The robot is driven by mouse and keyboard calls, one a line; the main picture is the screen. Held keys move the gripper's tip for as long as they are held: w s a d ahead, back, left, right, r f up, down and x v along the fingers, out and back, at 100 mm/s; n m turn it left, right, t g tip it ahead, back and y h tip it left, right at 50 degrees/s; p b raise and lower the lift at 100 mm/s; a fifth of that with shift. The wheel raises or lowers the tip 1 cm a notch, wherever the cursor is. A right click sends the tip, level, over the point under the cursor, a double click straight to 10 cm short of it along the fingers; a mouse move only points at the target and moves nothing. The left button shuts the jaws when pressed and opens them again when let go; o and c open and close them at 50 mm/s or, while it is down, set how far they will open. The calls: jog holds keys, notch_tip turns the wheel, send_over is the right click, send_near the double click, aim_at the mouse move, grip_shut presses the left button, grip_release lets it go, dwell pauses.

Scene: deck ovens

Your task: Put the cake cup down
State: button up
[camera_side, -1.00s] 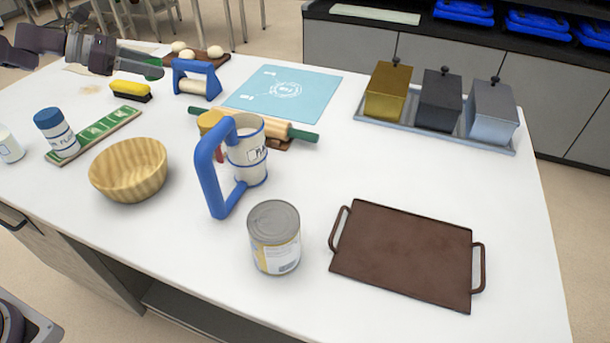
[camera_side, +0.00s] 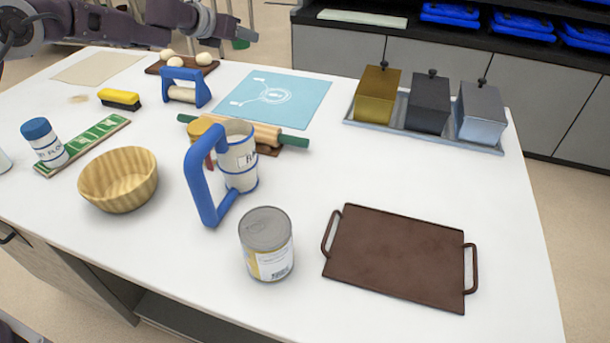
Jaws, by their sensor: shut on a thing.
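My gripper (camera_side: 240,34) is at the upper left of the side view, above and beyond the table's far edge in the picture. Its jaws are shut on a small dark green thing (camera_side: 241,43), which appears to be the cake cup. Only a little of it shows below the fingers, so its shape and tilt are hard to tell. It appears raised, with nothing seen touching it from below.
Near it on the white table are a brown board with white balls (camera_side: 183,61), a blue-handled roller (camera_side: 186,88) and a blue mat (camera_side: 274,101). A wooden bowl (camera_side: 118,182), blue-handled mug (camera_side: 238,160), can (camera_side: 266,245) and brown tray (camera_side: 398,256) stand nearer.

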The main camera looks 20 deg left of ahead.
jog(key=s+d+n+y, duration=0.2)
jog(key=d+n+y, duration=0.1)
jog(key=d, duration=0.6)
jog(key=n+g+y, duration=0.3)
jog(key=n+y, duration=0.3)
send_over(305, 188)
notch_tip(305, 188, down, 22)
jog(key=shift+r, duration=0.25)
jog(key=o, duration=1.3)
jog(key=shift+f, duration=0.1)
